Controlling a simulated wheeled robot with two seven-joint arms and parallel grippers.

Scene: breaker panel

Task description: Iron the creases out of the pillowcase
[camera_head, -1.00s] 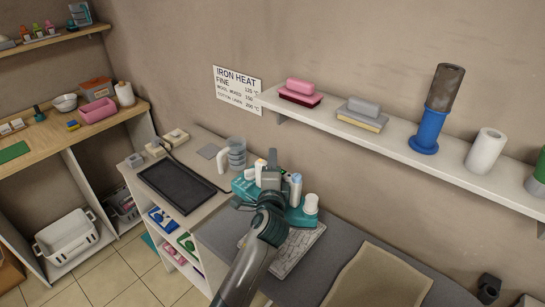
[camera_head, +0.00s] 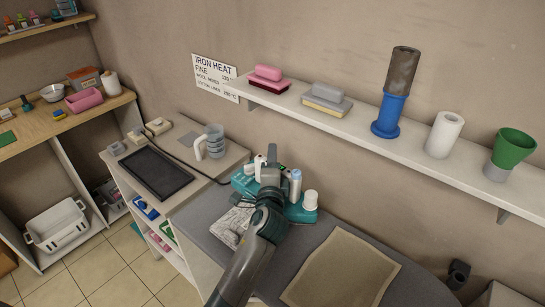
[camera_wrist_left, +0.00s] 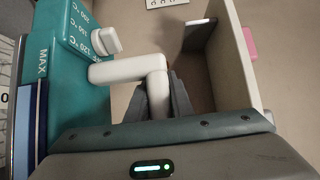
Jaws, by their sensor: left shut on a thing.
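A beige pillowcase (camera_head: 340,272) lies flat on the grey ironing board (camera_head: 308,236), right of my left arm. A teal iron (camera_head: 300,214) with a white knob (camera_head: 310,200) stands at the back of the board. In the left wrist view the teal body (camera_wrist_left: 75,95) shows temperature marks, a MAX mark and a white handle (camera_wrist_left: 128,68). My left gripper (camera_head: 268,180) is at the iron and shut on that handle; its fingers also show in the left wrist view (camera_wrist_left: 158,100). The arm hides part of the iron. My right gripper is out of view.
A grey patterned cloth (camera_head: 231,226) lies on the board left of my arm. A dark tray (camera_head: 156,173) and a measuring jug (camera_head: 211,142) are on the left cabinet. A wall shelf (camera_head: 365,128) hangs above, with a sign (camera_head: 215,79) beside it.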

